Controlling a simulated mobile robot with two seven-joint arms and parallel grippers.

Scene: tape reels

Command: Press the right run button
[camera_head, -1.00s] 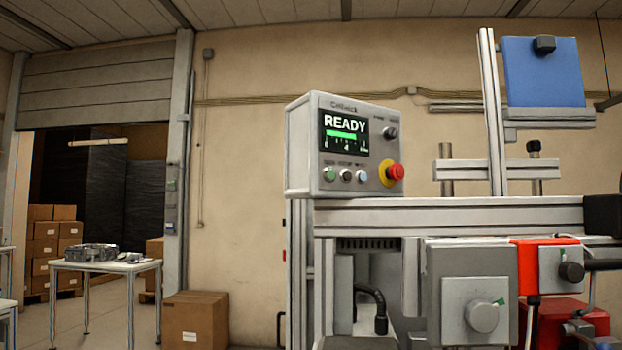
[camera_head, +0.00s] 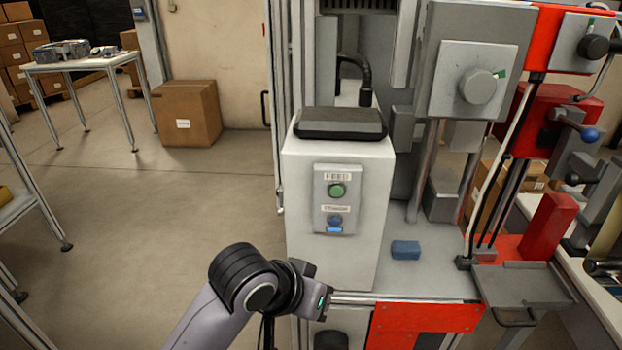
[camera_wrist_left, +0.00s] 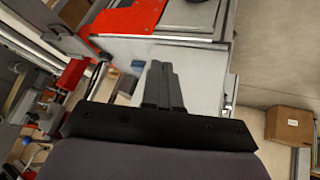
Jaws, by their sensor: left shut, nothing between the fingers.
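In the head view a grey plate (camera_head: 334,215) on the front of a white machine box (camera_head: 298,195) carries a green button (camera_head: 337,190) above a blue button (camera_head: 334,220). The upper label appears to read FEED; the lower label is too small to read surely. No label reading "run" can be made out. My left gripper (camera_wrist_left: 163,68) is shut and empty in the left wrist view, its fingers pointing toward the white box. In the head view my left wrist is low, below and left of the buttons, apart from them. My right gripper is not in view.
A dark pad (camera_head: 340,123) tops the white box. A blue block (camera_head: 405,250) lies on the grey machine bed to its right. A red panel (camera_head: 425,318) fronts the bed. A cardboard box (camera_head: 186,113) stands on the floor behind; floor at left is mostly open.

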